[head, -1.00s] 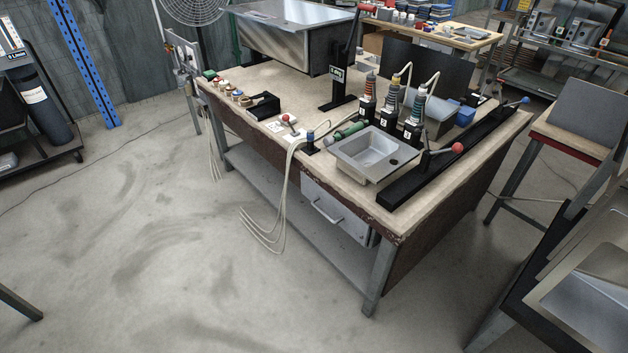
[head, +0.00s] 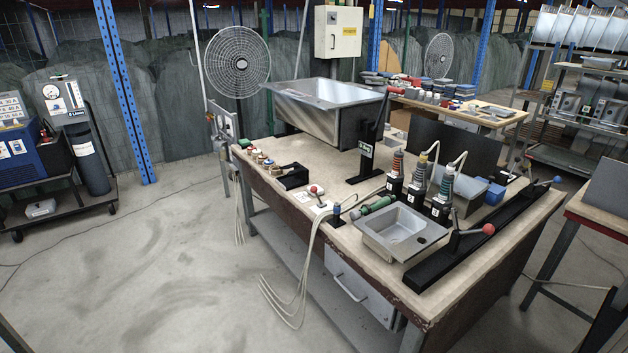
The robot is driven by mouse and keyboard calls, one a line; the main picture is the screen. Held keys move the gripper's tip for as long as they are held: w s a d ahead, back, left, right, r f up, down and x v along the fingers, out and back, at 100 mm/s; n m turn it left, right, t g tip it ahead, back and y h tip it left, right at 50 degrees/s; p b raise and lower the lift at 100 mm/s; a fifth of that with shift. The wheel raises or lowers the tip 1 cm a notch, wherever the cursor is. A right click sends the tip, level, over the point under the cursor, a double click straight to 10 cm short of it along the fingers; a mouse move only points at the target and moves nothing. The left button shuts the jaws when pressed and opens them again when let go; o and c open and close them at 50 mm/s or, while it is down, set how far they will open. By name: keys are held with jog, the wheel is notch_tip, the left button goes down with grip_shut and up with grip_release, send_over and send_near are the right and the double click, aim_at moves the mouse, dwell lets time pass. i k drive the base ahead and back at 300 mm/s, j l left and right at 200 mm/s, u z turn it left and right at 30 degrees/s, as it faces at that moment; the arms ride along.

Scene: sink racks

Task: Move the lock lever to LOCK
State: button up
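Several levers show on the workbench (head: 320,205), and their lettering is too small to read, so I cannot tell which is the lock lever. A lever with a red ball knob (head: 488,229) sits at the near end of a long black rail. A blue-tipped lever (head: 556,180) is at the rail's far end. A small red-knobbed lever (head: 314,189) stands on a white plate near the bench's front edge. A black upright arm (head: 379,122) beside the large steel sink box (head: 325,108) carries a small label (head: 366,149). My gripper is not in view.
A small steel basin (head: 395,232) and several ringed black fixtures (head: 418,188) crowd the bench's right half. White cables (head: 290,290) hang off its front edge. A cart with a dark cylinder (head: 90,155) stands at left. The floor (head: 130,250) before the bench is clear.

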aim_at(313, 190)
jog(key=i+j, duration=0.3)
jog(key=i, duration=0.25)
jog(key=i+j, duration=0.3)
jog(key=i, duration=0.2)
jog(key=i+j, duration=0.35)
jog(key=i, duration=0.2)
jog(key=i+j, duration=0.3)
jog(key=i, duration=0.25)
